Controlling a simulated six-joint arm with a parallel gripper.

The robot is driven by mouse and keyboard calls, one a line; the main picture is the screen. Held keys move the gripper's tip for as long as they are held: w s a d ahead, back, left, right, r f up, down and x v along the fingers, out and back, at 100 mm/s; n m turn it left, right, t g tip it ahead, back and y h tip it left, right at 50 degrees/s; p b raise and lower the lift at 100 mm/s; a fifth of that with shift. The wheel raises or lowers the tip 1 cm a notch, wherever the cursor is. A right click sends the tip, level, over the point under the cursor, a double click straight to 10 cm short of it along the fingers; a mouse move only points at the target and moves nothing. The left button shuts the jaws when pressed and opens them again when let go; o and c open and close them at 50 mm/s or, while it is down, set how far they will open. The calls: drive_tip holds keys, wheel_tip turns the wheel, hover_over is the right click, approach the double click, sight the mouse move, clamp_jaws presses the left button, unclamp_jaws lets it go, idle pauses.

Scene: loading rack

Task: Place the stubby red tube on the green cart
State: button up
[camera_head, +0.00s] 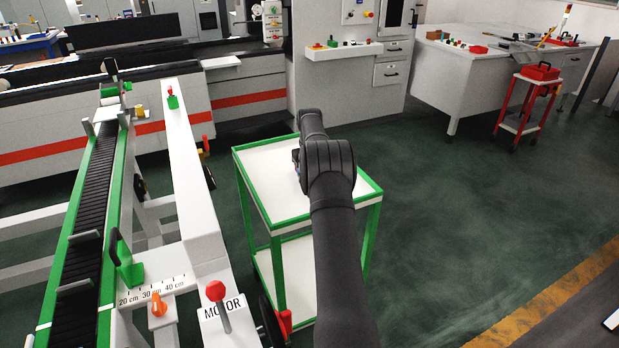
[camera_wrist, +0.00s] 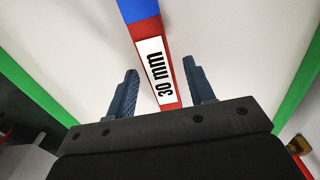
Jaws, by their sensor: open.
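The cart (camera_head: 258,185) has a white top with a green frame and stands in the middle of the head view. In the wrist view, its white top (camera_wrist: 235,50) and green edges fill the background. A red tube (camera_wrist: 176,90) with a white "30 mm" label and a blue far section lies in front of the white top. My gripper (camera_wrist: 160,66) is open, with one dark blue finger on each side of the red section and visible gaps to both. The tube's near end is hidden behind the gripper body. In the head view my arm hides the tube.
A conveyor (camera_head: 88,215) with green rails and a white beam (camera_head: 195,190) stand left of the cart. A red lever (camera_head: 216,292) rises near the cart's front left. A grey cabinet (camera_head: 350,85) stands behind.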

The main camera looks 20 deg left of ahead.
wheel_tip(320, 180, up, 11)
drive_tip(key=shift+r, duration=0.2)
drive_tip(key=shift+f, duration=0.15)
wheel_tip(320, 180, down, 12)
drive_tip(key=shift+r, duration=2.05)
drive_tip(key=shift+f, duration=0.1)
